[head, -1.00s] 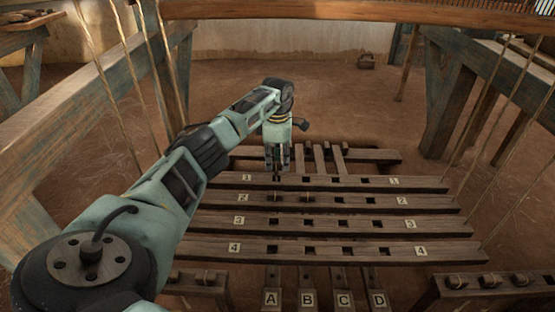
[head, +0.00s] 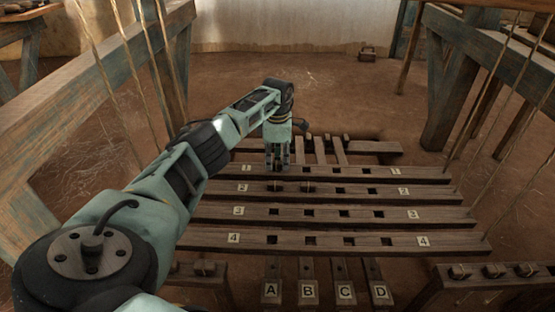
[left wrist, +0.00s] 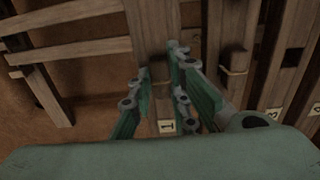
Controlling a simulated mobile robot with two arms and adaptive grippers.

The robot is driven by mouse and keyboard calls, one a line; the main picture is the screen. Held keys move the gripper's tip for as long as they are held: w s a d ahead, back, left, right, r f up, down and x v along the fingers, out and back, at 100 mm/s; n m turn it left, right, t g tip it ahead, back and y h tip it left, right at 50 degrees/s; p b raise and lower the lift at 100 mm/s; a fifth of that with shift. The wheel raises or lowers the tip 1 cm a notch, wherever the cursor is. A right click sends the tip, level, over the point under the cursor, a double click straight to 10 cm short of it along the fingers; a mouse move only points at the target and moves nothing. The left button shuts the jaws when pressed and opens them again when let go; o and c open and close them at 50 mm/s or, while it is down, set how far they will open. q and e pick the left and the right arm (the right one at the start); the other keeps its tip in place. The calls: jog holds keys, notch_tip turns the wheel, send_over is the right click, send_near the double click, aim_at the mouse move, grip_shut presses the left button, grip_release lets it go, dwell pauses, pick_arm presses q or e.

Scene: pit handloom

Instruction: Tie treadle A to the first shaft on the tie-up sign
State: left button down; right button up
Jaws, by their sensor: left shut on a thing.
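The four lamms, wooden bars numbered 1 to 4, run across the head view. Bar 1 (head: 340,173) is farthest, then bar 2 (head: 350,190), bar 3 (head: 320,212) and bar 4 (head: 330,239). Treadle A (head: 271,270) shows its lettered end at the bottom, left of treadles B, C and D. My left gripper (head: 277,167) points down at bar 1's leftmost slot; its fingers (left wrist: 161,85) also straddle bar 1 in the left wrist view. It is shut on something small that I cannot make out. My right gripper is out of view.
The tie-up sign is not visible. Loom posts and beams (head: 80,80) with slanting cords flank the pit. A wooden rail (head: 490,283) stands low at right.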

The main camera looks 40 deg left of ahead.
pick_arm(q)
jog(key=c, duration=1.6)
grip_release()
